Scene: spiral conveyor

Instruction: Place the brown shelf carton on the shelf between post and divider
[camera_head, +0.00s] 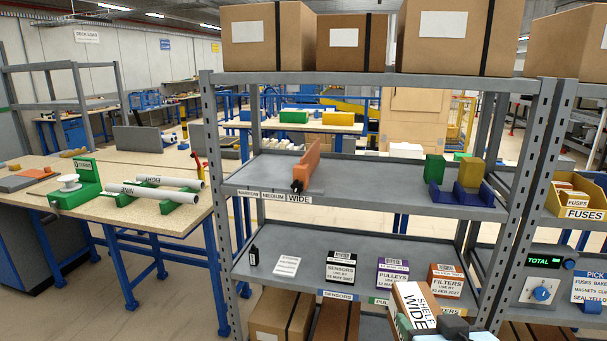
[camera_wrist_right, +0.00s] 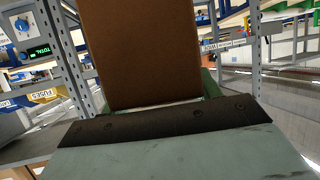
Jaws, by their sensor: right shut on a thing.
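The brown shelf carton (camera_head: 408,298) is tilted at the bottom of the head view, with a white label reading SHELF WIDE. My right gripper (camera_head: 424,328) is shut on it, low in front of the rack. In the right wrist view the carton's brown face (camera_wrist_right: 140,50) rises beyond the dark finger edge (camera_wrist_right: 160,120). The middle shelf (camera_head: 365,194) has an orange divider (camera_head: 308,163) standing on it. A grey perforated post (camera_head: 212,150) is at its left end and another post (camera_head: 522,190) at its right. My left gripper is not in view.
The shelf edge reads NARROW, MEDIUM and WIDE (camera_head: 299,198). The lower shelf holds Sensors (camera_head: 340,268), Pulleys and Filters boxes. Large cartons (camera_head: 268,37) fill the top. Shelf space is bare on both sides of the divider.

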